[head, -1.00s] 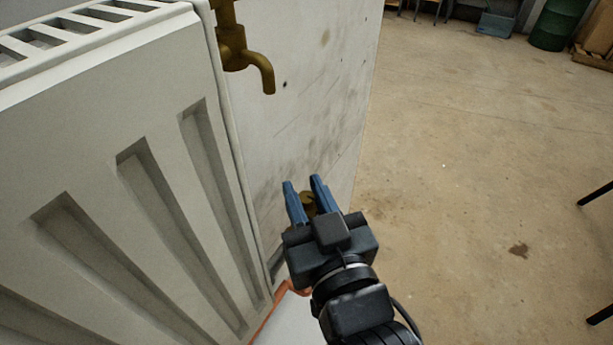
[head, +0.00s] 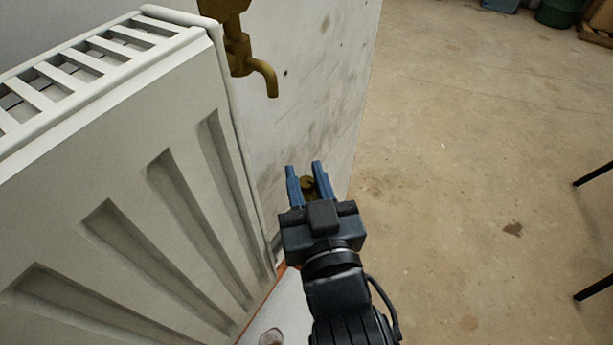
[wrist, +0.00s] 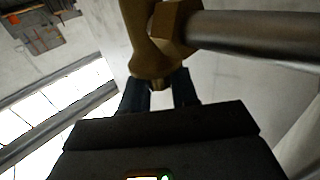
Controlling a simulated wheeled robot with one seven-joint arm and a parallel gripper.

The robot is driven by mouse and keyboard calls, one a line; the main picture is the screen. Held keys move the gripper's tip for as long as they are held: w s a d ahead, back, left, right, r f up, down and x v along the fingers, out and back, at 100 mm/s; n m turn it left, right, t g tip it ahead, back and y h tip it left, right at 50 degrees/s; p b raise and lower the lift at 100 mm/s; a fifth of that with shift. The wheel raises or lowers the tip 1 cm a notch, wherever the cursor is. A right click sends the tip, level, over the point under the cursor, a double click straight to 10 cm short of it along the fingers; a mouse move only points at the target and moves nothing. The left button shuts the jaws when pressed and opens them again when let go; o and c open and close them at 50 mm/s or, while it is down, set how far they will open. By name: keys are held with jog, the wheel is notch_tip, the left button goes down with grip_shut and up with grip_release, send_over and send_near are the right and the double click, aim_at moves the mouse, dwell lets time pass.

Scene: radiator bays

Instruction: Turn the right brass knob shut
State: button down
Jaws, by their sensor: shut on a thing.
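The brass knob (head: 308,184) sits low beside the radiator's right end, close to the wall. My gripper (head: 306,177) has its blue fingers on both sides of the knob and is shut on it. In the wrist view, a brass valve body (wrist: 155,45) with a hex nut fills the top middle, and a grey metal pipe runs from it to the right. The dark blue fingers (wrist: 160,95) reach up to the underside of the brass part. The knob's own face is mostly hidden between the fingers.
A white ribbed radiator (head: 120,200) fills the left. A brass tap (head: 250,65) sticks out of the wall (head: 320,90) above my gripper. An orange-red pipe (head: 262,300) runs along the radiator's foot. Open concrete floor (head: 460,170) lies to the right, with dark thin legs at the right edge.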

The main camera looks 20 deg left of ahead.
jog(key=c, duration=1)
grip_release()
jog(key=v, duration=0.7)
jog(key=shift+s+d, duration=0.25)
jog(key=shift+s, duration=0.05)
jog(key=shift+f, duration=0.1)
jog(key=s+d+f+m+t+h+p, duration=0.1)
jog(key=s+d+f+m+h, duration=0.15)
jog(key=s+d, duration=0.45)
jog(key=s+d+f+m+h+p, duration=0.1)
jog(key=s+d+m+h, duration=0.15)
jog(key=d, duration=0.95)
jog(key=s+d+r+m+h+p, duration=0.1)
jog(key=s+d+r+h, duration=0.1)
jog(key=s+d, duration=0.3)
jog(key=s+d+r+m+h, duration=0.1)
jog(key=s+d+r+h, duration=0.1)
jog(key=s+d, duration=0.3)
jog(key=s+h, duration=0.1)
jog(key=s, duration=0.1)
jog(key=shift+s+r+g+h+p, duration=0.2)
jog(key=shift+s+g+h+p, duration=0.1)
jog(key=shift+g+p, duration=0.1)
